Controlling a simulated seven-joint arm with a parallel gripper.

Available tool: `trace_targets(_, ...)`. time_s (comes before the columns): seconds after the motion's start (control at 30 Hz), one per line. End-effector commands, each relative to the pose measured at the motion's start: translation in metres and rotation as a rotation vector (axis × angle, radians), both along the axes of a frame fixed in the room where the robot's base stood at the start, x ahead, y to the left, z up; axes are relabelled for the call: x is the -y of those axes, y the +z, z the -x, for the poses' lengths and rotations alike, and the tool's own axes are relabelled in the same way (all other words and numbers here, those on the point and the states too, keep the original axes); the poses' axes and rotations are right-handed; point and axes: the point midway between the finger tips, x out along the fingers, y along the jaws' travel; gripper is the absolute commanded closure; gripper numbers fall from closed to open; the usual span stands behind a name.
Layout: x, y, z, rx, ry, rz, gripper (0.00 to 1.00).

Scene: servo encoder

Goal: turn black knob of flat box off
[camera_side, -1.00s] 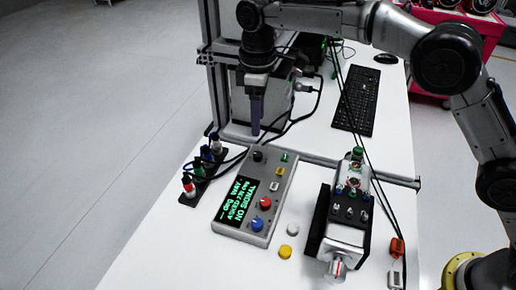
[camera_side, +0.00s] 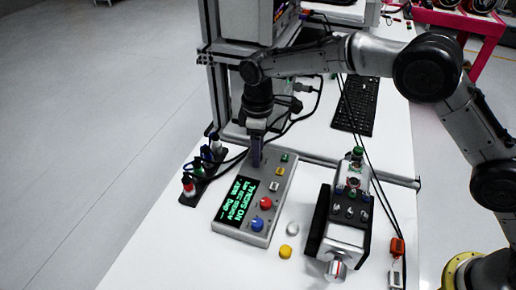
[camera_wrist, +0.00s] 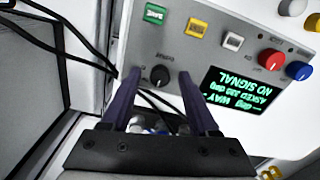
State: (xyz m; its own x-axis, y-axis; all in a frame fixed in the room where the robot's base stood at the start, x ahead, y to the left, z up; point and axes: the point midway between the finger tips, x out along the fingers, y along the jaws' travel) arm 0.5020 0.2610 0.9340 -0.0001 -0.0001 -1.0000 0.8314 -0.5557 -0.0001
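The flat grey box (camera_side: 246,231) lies on the white table with a dark screen of green text, which reads "NO SIGNAL" upside down in the wrist view. Its black knob (camera_wrist: 159,75) sits at one end of the face, with a small light mark on it. My gripper (camera_side: 256,163) points down over that end of the box and covers the knob in the side view. In the wrist view my gripper (camera_wrist: 160,77) is open, and the knob shows between the two fingertips. I cannot tell whether the fingers touch it.
On the same box are a red knob (camera_wrist: 270,58), a blue knob (camera_wrist: 299,70) and green, yellow and white buttons. A rack of small bottles (camera_side: 201,178) stands left, and a second device (camera_side: 345,215) right. Cables run behind the box; a metal post (camera_side: 216,90) stands close to my arm.

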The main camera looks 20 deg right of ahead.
Motion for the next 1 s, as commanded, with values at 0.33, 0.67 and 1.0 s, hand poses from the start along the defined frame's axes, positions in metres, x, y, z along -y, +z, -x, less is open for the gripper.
trace_targets(0.33, 0.0000, 0.0004, 0.0000, 0.000, 0.000, 0.000, 1.00)
trace_targets(0.67, -0.0001, 0.0009, -0.0001, 0.001, -0.014, -0.001, 1.00)
trace_targets(1.0, -0.0002, 0.0011, 0.0000, 0.001, -0.184, -0.001, 1.00)
